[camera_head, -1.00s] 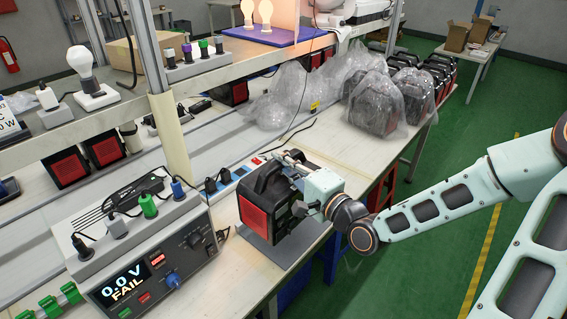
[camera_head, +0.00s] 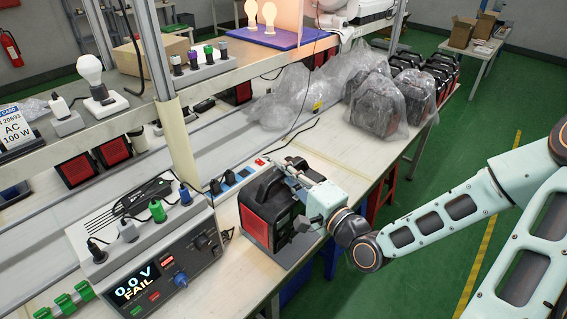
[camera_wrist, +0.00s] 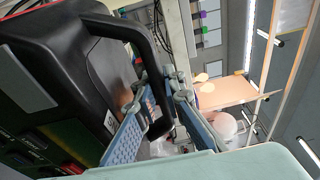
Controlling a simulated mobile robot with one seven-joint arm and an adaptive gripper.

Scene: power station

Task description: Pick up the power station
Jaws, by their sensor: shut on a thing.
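The power station (camera_head: 268,205) is a black box with a red front panel and a black top handle. It is upright at the front edge of the workbench, over a grey mat (camera_head: 292,254). I cannot tell whether its base touches the mat. My gripper (camera_head: 293,170) reaches in from the right at the handle. In the wrist view, the blue-grey fingers of my gripper (camera_wrist: 152,110) are shut on the black handle (camera_wrist: 153,62), with the dark body of the power station (camera_wrist: 70,75) at the left. The far side of the body is hidden.
A tester (camera_head: 160,275) reading "0.0 V FAIL" stands left of the power station. A power strip (camera_head: 232,180) lies behind it. Bagged units (camera_head: 378,103) stand farther along the bench. A shelf (camera_head: 140,100) with bulbs overhangs the back. Green floor is open at the right.

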